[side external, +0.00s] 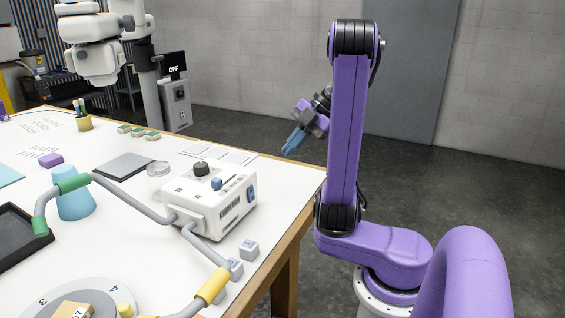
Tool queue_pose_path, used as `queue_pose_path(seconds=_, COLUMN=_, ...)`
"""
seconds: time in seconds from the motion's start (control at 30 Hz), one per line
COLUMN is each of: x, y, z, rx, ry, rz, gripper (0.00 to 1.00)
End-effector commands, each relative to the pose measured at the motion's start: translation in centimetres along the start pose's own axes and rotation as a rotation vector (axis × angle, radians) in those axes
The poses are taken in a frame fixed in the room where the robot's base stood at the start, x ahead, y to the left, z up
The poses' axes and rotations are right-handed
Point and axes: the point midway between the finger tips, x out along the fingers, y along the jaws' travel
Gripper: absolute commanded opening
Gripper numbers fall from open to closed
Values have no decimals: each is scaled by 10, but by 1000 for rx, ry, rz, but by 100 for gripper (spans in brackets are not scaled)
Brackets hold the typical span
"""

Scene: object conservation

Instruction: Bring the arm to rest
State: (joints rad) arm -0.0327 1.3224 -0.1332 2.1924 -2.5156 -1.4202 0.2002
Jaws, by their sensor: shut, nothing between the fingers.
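My gripper (294,141) is at the end of my purple arm, raised above the table's right edge. Its blue fingers point down and to the left. The fingers are shut and hold nothing. My upper arm link stands nearly upright beside the table. The gripper is apart from everything on the table.
A white table (120,230) fills the left side. Open floor lies behind my arm.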

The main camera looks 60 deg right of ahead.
Motion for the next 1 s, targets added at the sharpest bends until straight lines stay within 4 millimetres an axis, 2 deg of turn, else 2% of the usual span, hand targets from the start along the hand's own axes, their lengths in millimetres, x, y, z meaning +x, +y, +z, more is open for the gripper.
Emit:
queue_pose_path(seconds=0.13, x=2, y=3, z=0, rx=-7, ry=-2, rz=7, gripper=0)
queue_pose_path(seconds=0.23, x=7, y=16, z=0, rx=-34, ry=-10, rz=35, gripper=0)
queue_pose_path(seconds=0.47, x=31, y=76, z=-7, rx=-131, ry=-42, rz=185, gripper=0)
queue_pose_path(seconds=0.7, x=53, y=133, z=-28, rx=-171, ry=-56, rz=352, gripper=0)
queue_pose_path(seconds=1.0, x=73, y=176, z=-63, rx=-130, ry=-50, rz=509, gripper=0)
